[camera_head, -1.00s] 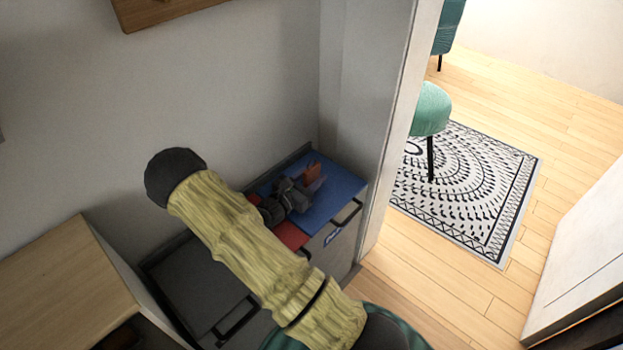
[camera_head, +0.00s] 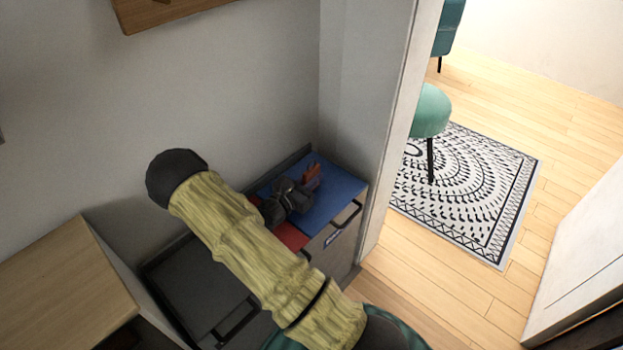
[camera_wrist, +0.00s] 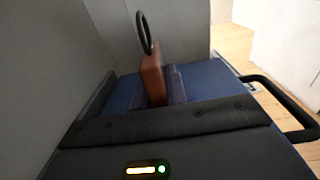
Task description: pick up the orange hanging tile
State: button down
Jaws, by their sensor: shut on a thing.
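The orange hanging tile (camera_wrist: 152,78) stands upright in the wrist view, with a dark ring (camera_wrist: 144,33) at its top. It also shows as a small orange patch in the head view (camera_head: 312,173). My gripper (camera_head: 306,186) is shut on the tile, above the blue lid. The fingers are mostly hidden in the wrist view, and I cannot tell whether the tile touches the lid.
The blue lid (camera_head: 338,194) tops a bin with a dark handle, close to the wall and door frame. A red lid (camera_head: 290,236) and a grey lid (camera_head: 190,290) lie beside it. A wooden cabinet (camera_head: 60,285) stands at left. A patterned rug (camera_head: 470,190) lies beyond the doorway.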

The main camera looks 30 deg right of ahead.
aim_at(310, 169)
jog(key=shift+r, duration=0.1)
notch_tip(310, 169, up, 10)
jog(key=p, duration=0.2)
jog(key=shift+p, duration=0.35)
dwell(1.1)
jog(key=shift+a+r+p, duration=0.2)
jog(key=shift+r+p, duration=0.3)
jog(key=shift+p, duration=0.25)
jog(key=s+a+r+n+t+y+p, duration=0.2)
jog(key=a+r+n+t+y+p, duration=0.3)
jog(key=p, duration=1.5)
jog(key=s+a+r+n+t+y+p, duration=0.2)
jog(key=a+r+n+t+y+p, duration=0.4)
jog(key=r+p, duration=0.8)
jog(key=a+n+y+p, duration=0.2)
jog(key=a+y+p, duration=0.2)
jog(key=p, duration=0.3)
jog(key=shift+s+a+r+n+y, duration=0.2)
jog(key=shift+a+r+n+y, duration=0.1)
jog(key=shift+y, duration=0.5)
